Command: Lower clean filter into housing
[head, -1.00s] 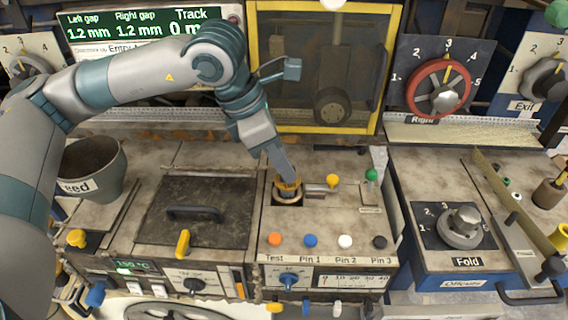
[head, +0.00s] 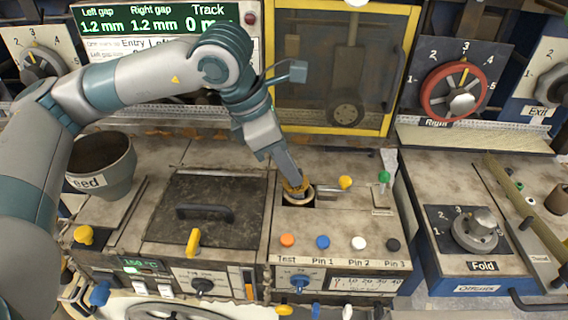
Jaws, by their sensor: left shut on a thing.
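My left gripper (head: 290,172) points down over the middle console and is shut on the clean filter (head: 296,187), a small yellow-brown cylinder. The gripper hides part of the filter, and I cannot tell how deep the filter sits. My right gripper is not in view.
A yellow knob (head: 345,182) and a green knob (head: 384,177) stand right of the housing. A dark lid with a handle (head: 205,212) lies to its left. Coloured buttons (head: 323,242) line the front. A yellow-framed window (head: 345,75) rises behind.

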